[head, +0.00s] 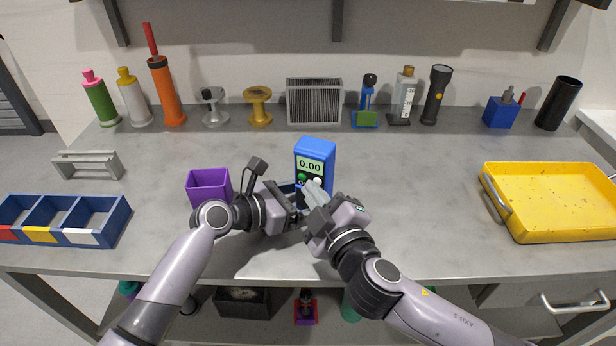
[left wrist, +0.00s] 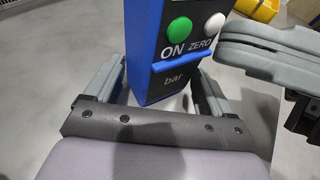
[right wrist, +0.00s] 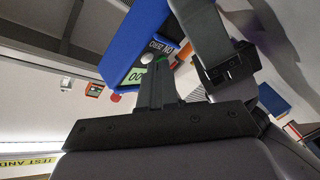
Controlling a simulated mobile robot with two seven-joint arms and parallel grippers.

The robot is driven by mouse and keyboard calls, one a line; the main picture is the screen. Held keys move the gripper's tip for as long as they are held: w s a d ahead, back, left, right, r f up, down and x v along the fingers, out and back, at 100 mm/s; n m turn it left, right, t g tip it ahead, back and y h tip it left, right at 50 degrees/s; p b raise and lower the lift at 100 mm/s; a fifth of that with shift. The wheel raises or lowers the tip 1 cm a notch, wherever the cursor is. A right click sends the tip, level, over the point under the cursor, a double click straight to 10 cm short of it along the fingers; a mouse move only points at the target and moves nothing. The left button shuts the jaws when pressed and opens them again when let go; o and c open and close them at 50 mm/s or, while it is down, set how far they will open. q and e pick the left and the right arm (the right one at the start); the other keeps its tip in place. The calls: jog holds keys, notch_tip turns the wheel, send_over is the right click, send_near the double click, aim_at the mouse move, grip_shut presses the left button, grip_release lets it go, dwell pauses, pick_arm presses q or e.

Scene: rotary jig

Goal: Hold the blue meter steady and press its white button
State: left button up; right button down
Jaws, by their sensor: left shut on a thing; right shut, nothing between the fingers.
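The blue meter (head: 315,153) stands upright on the table, its display reading 0.00. My left gripper (head: 294,194) is shut on its lower body, with a finger on each side in the left wrist view (left wrist: 162,88). The white button (left wrist: 214,22), above the ZERO label, sits beside the green ON button (left wrist: 180,29). My right gripper (head: 312,187) is shut and empty, its fingertips in front of the meter close to the white button. The right wrist view also shows these fingertips (right wrist: 158,68) over the meter's face (right wrist: 128,48). I cannot tell whether they touch the button.
A purple box (head: 208,187) and a blue divided bin (head: 82,233) stand at the left. A yellow tray (head: 548,233) lies at the right. Bottles, a flashlight (head: 437,95) and a grey grille (head: 314,102) line the back. The table between meter and tray is clear.

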jog(key=shift+s+a, duration=0.2)
jog(key=shift+s, duration=0.3)
jog(key=s, duration=0.1)
jog(key=s+a, duration=0.1)
jog(key=s, duration=0.1)
jog(key=s+a, duration=0.1)
jog(key=s, duration=0.1)
jog(key=shift+s+a, duration=0.15)
jog(key=shift+s, duration=0.1)
pick_arm(q)
jog(key=o, duration=0.6)
jog(key=shift+o, duration=0.2)
jog(key=shift+a, duration=0.1)
